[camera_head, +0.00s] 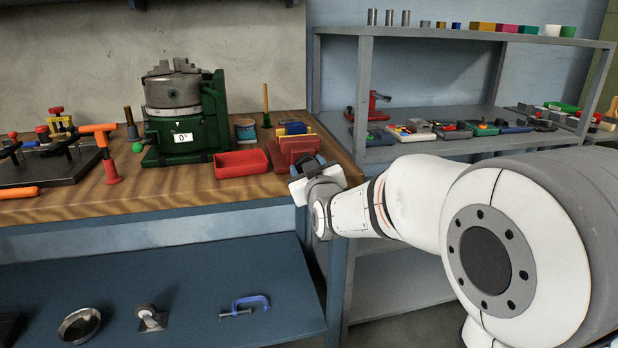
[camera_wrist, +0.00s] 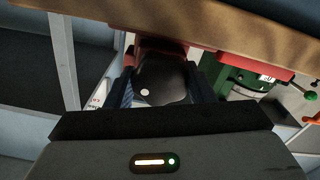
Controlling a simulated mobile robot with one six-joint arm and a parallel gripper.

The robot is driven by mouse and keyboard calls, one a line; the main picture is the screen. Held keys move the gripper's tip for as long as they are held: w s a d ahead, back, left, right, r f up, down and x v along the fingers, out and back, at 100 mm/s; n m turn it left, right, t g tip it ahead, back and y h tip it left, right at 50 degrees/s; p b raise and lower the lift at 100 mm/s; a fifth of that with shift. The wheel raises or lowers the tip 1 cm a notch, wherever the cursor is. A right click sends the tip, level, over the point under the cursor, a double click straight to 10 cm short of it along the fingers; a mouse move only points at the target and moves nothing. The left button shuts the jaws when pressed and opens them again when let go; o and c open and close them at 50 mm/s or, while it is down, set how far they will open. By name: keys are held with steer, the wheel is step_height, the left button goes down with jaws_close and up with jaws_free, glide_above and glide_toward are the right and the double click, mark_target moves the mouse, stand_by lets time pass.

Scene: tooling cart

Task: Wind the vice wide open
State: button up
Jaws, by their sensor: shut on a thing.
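The red vice (camera_head: 291,148) stands at the right end of the wooden bench, with blue and yellow parts at its top. Its red body also shows in the wrist view (camera_wrist: 160,46), behind a dark rounded handle part (camera_wrist: 160,80) with a small pale dot. My gripper (camera_head: 304,172) is at the vice's front, at the bench edge. In the wrist view my gripper (camera_wrist: 163,90) has a finger on each side of the dark part and is shut on it. The head view hides most of the handle behind my gripper. The jaw gap cannot be judged.
A red tray (camera_head: 241,170) sits left of the vice. A green rotary table (camera_head: 183,135) with a grey chuck stands behind it. A grey shelf unit (camera_head: 340,90) with several small items rises at right. A blue clamp (camera_head: 246,305) lies on the lower shelf.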

steer(key=n+b, duration=0.3)
steer(key=n, duration=0.2)
steer(key=shift+n, duration=0.3)
steer(key=n+b, duration=0.2)
steer(key=n, duration=0.4)
steer(key=shift+r, duration=0.1)
steer(key=n, duration=0.6)
steer(key=shift+r+n, duration=0.15)
steer(key=shift+n, duration=0.15)
steer(key=n, duration=0.5)
steer(key=shift+n, duration=0.3)
steer(key=o, duration=1)
steer(key=shift+w, duration=0.1)
steer(key=shift+c, duration=0.2)
steer(key=p+v, duration=0.1)
steer(key=v, duration=0.7)
